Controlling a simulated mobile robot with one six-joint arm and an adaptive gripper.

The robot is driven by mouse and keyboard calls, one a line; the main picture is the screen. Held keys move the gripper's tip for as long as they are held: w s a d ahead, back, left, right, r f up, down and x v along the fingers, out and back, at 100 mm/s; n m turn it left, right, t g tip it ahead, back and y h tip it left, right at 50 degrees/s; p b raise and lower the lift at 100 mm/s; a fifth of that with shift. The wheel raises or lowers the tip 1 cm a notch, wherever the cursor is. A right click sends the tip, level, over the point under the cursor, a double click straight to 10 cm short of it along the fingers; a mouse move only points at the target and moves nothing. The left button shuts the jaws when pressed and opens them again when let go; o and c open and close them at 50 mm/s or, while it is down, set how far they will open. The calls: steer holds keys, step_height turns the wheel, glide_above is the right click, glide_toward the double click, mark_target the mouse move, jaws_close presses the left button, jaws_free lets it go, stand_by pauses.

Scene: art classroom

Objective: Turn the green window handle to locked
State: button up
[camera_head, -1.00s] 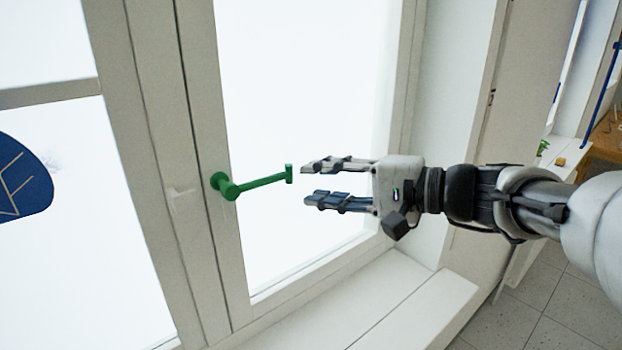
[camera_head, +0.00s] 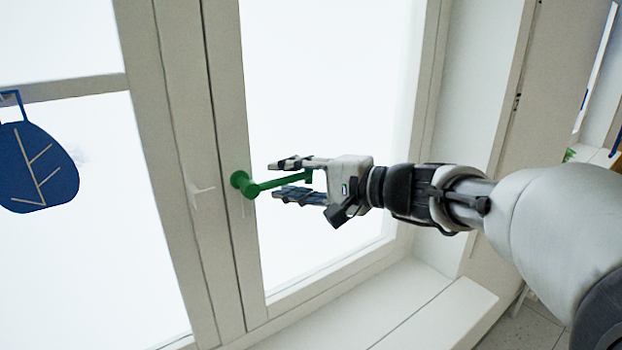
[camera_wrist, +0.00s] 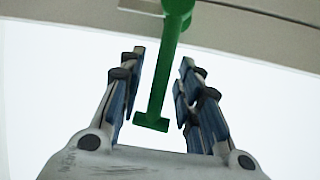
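The green window handle (camera_head: 262,186) is on the window frame in the head view, its round base on the frame and its lever pointing right and slightly up. My gripper (camera_head: 272,179) is open around the lever, one finger above it and one below. In the wrist view the green handle (camera_wrist: 163,75) runs down between the two open fingers of my gripper (camera_wrist: 162,68), and its crosspiece end lies near the palm. Gaps show between the lever and the fingers there, so the gripper is not closed on it.
A small white handle (camera_head: 199,192) sits on the frame left of the green one. A blue leaf-shaped decoration (camera_head: 38,168) hangs at the far left. A white sill (camera_head: 440,315) runs below the window. The glass behind my gripper is bright and clear.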

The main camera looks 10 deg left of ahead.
jaws_close()
